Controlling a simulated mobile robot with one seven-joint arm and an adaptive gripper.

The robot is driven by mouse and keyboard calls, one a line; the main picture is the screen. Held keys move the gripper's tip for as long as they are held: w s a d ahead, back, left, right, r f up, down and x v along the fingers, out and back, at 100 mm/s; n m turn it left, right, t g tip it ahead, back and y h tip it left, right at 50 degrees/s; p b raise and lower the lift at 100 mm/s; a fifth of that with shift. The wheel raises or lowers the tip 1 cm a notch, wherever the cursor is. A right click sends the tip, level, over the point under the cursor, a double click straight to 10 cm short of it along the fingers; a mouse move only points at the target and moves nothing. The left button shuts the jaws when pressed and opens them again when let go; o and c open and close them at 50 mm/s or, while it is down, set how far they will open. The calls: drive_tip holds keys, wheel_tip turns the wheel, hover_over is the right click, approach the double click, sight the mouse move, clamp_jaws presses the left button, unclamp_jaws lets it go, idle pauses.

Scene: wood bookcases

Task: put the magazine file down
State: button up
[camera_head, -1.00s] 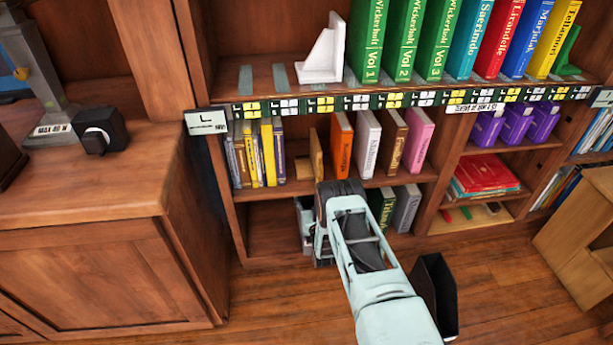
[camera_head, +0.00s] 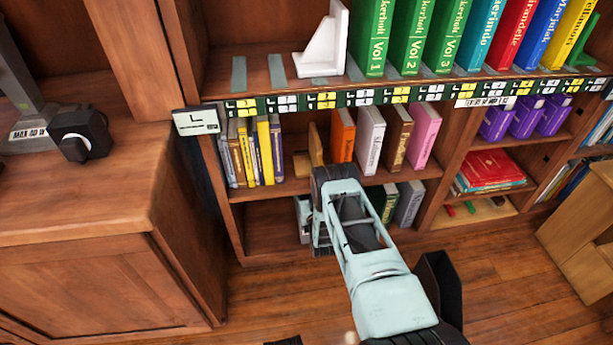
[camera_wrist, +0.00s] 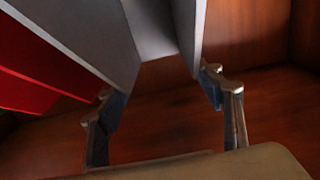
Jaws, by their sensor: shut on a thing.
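A grey magazine file (camera_wrist: 95,35) fills the upper middle of the wrist view, between the two fingers of my gripper (camera_wrist: 160,88). My gripper is shut on its walls, one finger at each side. In the head view, my gripper (camera_head: 318,222) reaches into the left part of the bookcase's bottom shelf (camera_head: 262,230). A pale edge that looks like the file (camera_head: 303,215) shows just left of my gripper. My arm hides most of it. I cannot tell whether the file touches the shelf board.
Green (camera_head: 388,200) and grey books (camera_head: 408,203) stand on the bottom shelf, right of my gripper. A red surface (camera_wrist: 40,60) lies left of the file in the wrist view. A wooden cabinet (camera_head: 90,270) stands left.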

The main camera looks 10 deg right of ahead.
idle(0.3)
drive_tip(key=shift+f, duration=0.15)
drive_tip(key=o, duration=1.9)
drive_tip(key=s+p, duration=0.4)
drive_tip(key=s, duration=0.8)
